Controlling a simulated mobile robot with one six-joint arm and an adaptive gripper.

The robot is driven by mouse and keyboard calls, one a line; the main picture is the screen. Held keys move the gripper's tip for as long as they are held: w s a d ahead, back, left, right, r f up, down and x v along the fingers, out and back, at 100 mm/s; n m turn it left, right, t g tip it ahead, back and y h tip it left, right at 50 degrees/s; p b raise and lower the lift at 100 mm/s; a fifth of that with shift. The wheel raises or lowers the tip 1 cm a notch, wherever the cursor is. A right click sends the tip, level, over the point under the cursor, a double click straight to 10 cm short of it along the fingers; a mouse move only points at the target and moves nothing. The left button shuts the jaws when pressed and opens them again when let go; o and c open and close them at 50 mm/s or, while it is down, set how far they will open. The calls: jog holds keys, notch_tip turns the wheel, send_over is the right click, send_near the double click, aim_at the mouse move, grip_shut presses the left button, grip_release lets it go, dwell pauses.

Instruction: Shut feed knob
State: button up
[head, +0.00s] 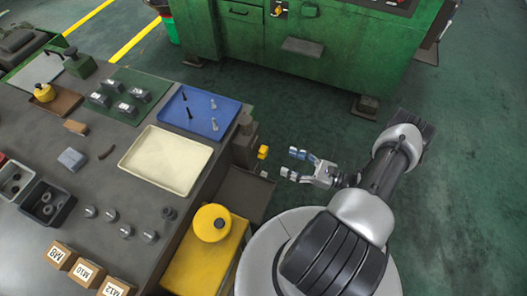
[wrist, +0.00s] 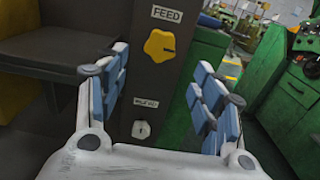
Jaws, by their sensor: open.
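The feed knob (wrist: 160,45) is a yellow lobed knob on a dark upright panel (wrist: 150,85), under a white "FEED" label (wrist: 166,14). A dark line on it points right. It also shows in the head view as a small yellow piece (head: 263,151) at the right end of the bench. My gripper (head: 294,164) is open and empty, a short way to the right of the knob in the head view. In the wrist view its blue-padded fingers (wrist: 158,88) spread on both sides of the panel, with the knob between and above them, apart from it.
A keyed lock (wrist: 141,130) with a small label sits below the knob. The bench holds a cream tray (head: 137,187), a blue tray (head: 231,109) with bolts, and several loose parts. A yellow block with a round yellow top (head: 212,222) stands nearby. A green machine (head: 335,50) stands behind.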

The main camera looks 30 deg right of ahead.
aim_at(266, 154)
jog(key=x, duration=1)
jog(key=shift+w+a, duration=0.3)
jog(key=shift+c, duration=0.4)
jog(key=c, duration=1)
jog(key=shift+c, duration=0.2)
